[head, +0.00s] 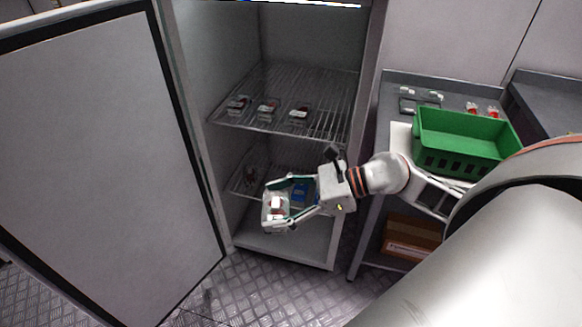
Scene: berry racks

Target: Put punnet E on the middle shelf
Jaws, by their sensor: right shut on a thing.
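My right gripper (280,206) reaches in from the right in front of the open fridge cabinet. Its fingers are shut on a clear punnet (274,214) with red contents and a white label. I cannot read a letter on it. The held punnet is in front of the lower wire shelf (240,188), near its height. That shelf bears another punnet (250,175) at its left, and a blue item (299,193) shows behind the gripper. The upper visible wire shelf (285,84) bears three punnets, one of them in the middle (267,109). My left gripper is not in view.
The cabinet door (95,160) stands open at the left. At the right, a green crate (465,145) stands on a counter, with several small punnets behind it. A cardboard box (410,237) sits underneath. The upper shelf's back half is clear.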

